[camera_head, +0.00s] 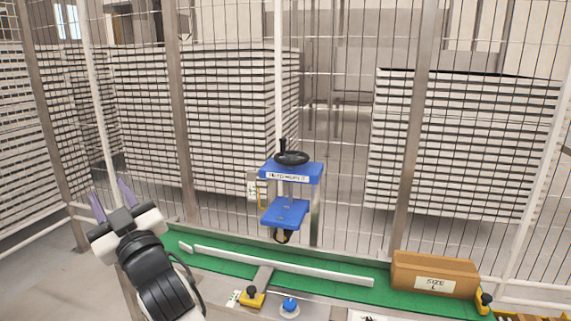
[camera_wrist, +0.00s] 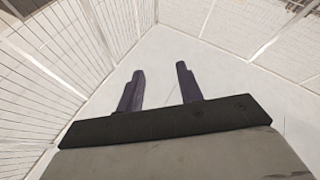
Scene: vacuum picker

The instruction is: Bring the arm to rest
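My gripper (camera_head: 112,200) is at the left in the head view, raised beside the left end of the green bench, with its two purple fingers pointing up and away. In the wrist view my gripper (camera_wrist: 159,88) shows its two dark fingers spread apart, with nothing between them. Pale floor and wire fence lie beyond the fingertips. My gripper touches nothing that I can see.
The green bench (camera_head: 340,290) holds a white rail (camera_head: 285,267), a blue press (camera_head: 288,213) with a black handwheel and a brown "SIZE L" box (camera_head: 434,275). A blue knob (camera_head: 290,305) is at the front. Wire fencing and stacked trays (camera_head: 465,145) stand behind.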

